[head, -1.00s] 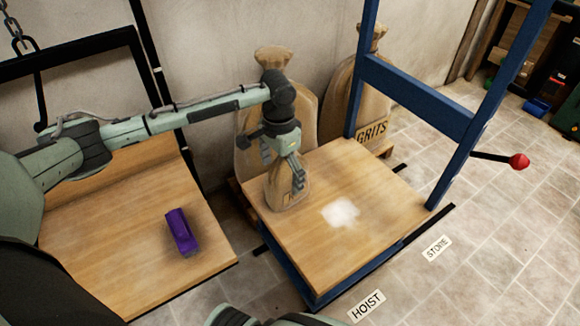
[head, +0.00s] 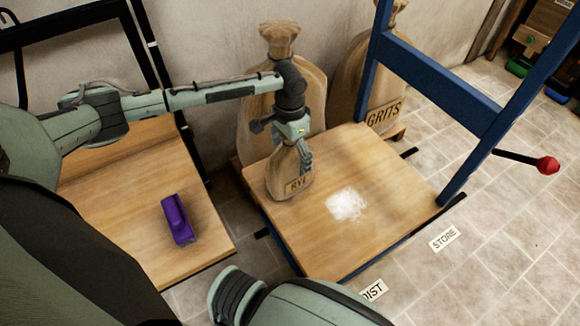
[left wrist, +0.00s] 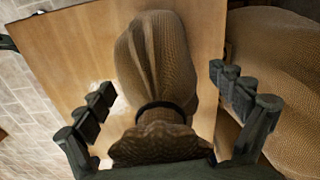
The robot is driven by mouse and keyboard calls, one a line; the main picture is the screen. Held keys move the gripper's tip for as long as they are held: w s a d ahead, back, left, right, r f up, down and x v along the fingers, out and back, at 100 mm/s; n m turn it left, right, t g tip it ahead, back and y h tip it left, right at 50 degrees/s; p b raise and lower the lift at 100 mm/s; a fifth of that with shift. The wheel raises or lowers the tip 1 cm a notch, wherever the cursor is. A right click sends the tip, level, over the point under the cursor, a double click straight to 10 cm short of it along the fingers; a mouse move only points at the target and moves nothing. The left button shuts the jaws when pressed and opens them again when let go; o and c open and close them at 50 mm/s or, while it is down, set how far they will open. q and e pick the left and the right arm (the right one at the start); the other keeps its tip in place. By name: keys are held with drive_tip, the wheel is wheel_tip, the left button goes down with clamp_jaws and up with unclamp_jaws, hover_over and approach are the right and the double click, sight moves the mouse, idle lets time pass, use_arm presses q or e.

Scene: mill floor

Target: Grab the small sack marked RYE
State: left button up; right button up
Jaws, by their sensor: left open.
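The small tan sack marked RYE (head: 290,179) stands upright on the wooden top of the blue-framed platform (head: 393,203), near its left edge. My left gripper (head: 292,153) is at the sack's tied neck, with its fingers apart. In the left wrist view the sack (left wrist: 160,62) lies between the two open fingers of the gripper (left wrist: 163,97), with visible gaps on both sides. The dark tie and gathered top are close to the palm; whether they touch it I cannot tell. My right gripper is not in view.
A large sack (head: 308,80) stands close behind the small one. Another large sack marked GRITS (head: 352,108) is beside it. A purple object (head: 178,219) lies on the wooden board at left. Blue posts (head: 440,100) and a red-knobbed lever (head: 547,166) stand at right.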

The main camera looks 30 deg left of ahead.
use_arm(q)
drive_tip(key=shift+f, duration=0.45)
drive_tip(key=c, duration=1.9)
drive_tip(key=shift+w+r, duration=0.15)
drive_tip(key=shift+c, duration=0.2)
